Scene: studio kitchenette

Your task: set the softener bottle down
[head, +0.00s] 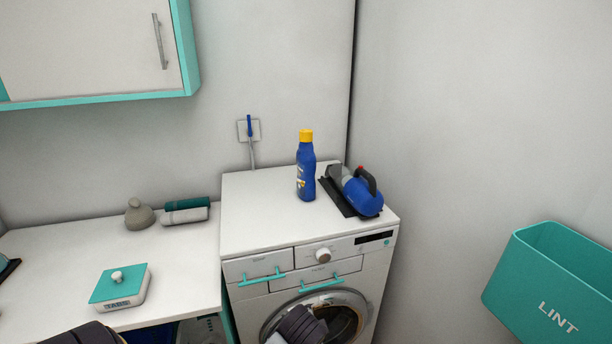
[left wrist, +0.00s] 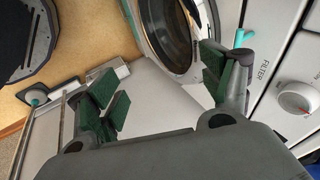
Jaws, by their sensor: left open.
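The softener bottle (head: 306,175) is blue with a yellow cap and a pale label. It stands upright on the white top of the washing machine (head: 255,205), with nothing holding it. My left gripper (left wrist: 170,85) shows in the left wrist view, its two green-padded fingers wide apart and nothing between them. It is near the machine's front, with the round door and the control panel (left wrist: 275,85) behind it. The bottle cannot be made out between the fingers. My right gripper cannot be made out in either view.
A blue-and-grey appliance (head: 360,192) on a dark base stands right of the bottle. The machine top is clear left of it. A teal lint bin (head: 550,285) is at right.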

